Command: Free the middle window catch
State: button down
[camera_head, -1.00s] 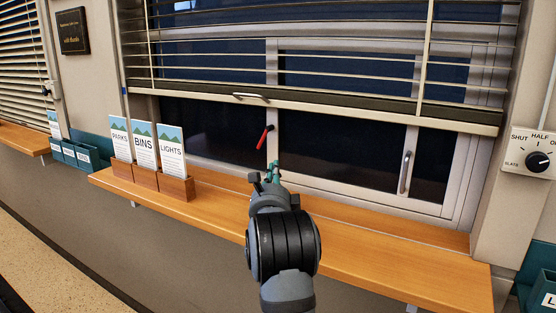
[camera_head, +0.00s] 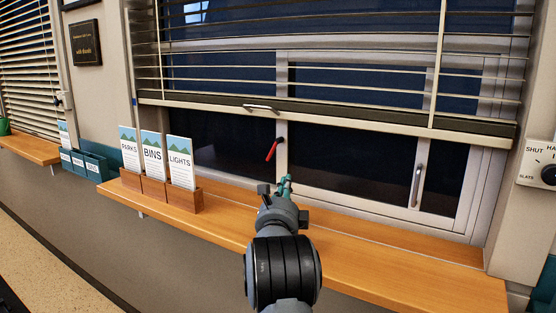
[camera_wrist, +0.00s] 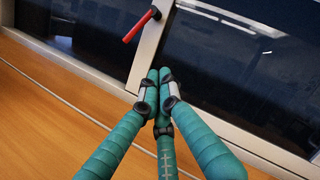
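The window catch (camera_head: 273,150) is a red handle on the upright frame bar in the middle of the window, tilted down to the left. In the wrist view the red catch (camera_wrist: 140,25) shows at the top, left of centre, its black pivot on the white bar. My gripper (camera_head: 284,184) is in front of the bar, below the catch and apart from it. In the wrist view the teal fingers of my gripper (camera_wrist: 159,75) have their tips together with nothing between them. The tips point at the frame bar.
A slatted blind (camera_head: 340,115) hangs over the upper window, its bottom rail just above the catch. A wooden sill (camera_head: 360,262) runs below. Leaflet holders (camera_head: 153,187) stand on it at left. A silver handle (camera_head: 416,186) is on the right pane. A dial box (camera_head: 540,162) is at far right.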

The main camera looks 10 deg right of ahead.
jog(key=p+x, duration=0.3)
jog(key=x, duration=0.4)
jog(key=shift+w+d+r+p, duration=0.15)
jog(key=shift+r+p, duration=0.1)
jog(key=shift+p, duration=0.15)
jog(key=a, duration=0.1)
jog(key=w+a+r+p, duration=0.1)
jog(key=a+p, duration=0.1)
jog(key=shift+w+r, duration=0.25)
jog(key=shift+w, duration=0.25)
jog(key=shift+a+f+b, duration=0.15)
jog(key=shift+f+b, duration=0.1)
jog(key=shift+b, duration=0.5)
jog(key=shift+f+b, duration=0.1)
jog(key=shift+b, duration=0.55)
jog(key=shift+w+m+b, duration=0.1)
jog(key=shift+m+b, duration=0.2)
jog(key=shift+b, duration=0.35)
